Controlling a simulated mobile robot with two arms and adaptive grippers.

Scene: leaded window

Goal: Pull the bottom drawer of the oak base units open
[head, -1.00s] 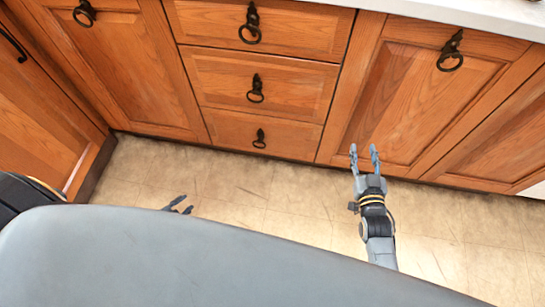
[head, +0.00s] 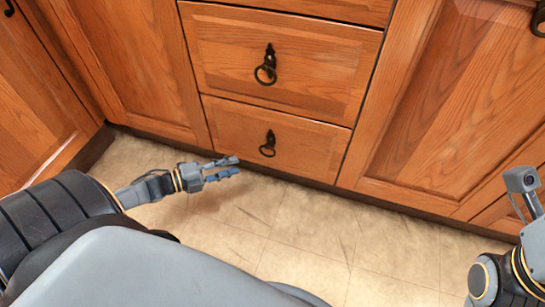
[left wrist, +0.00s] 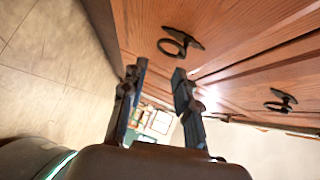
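The bottom drawer (head: 235,125) of the oak base units is shut, its front flush with the unit. Its dark ring pull (head: 268,145) hangs from a small backplate. My left gripper (head: 237,166) is open and empty, low in front of this drawer and left of the pull, not touching it. In the left wrist view the two fingers (left wrist: 158,75) are apart with nothing between them. A ring pull (left wrist: 178,42), seemingly the bottom drawer's, lies just beyond the fingertips. My right arm shows at the right edge of the head view; its fingers are not visible.
The middle drawer (head: 225,55) above is shut, with its own ring pull (head: 266,68). Cupboard doors stand at both sides, the right one (head: 440,110) beside the drawers. The tiled floor (head: 310,235) in front is clear.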

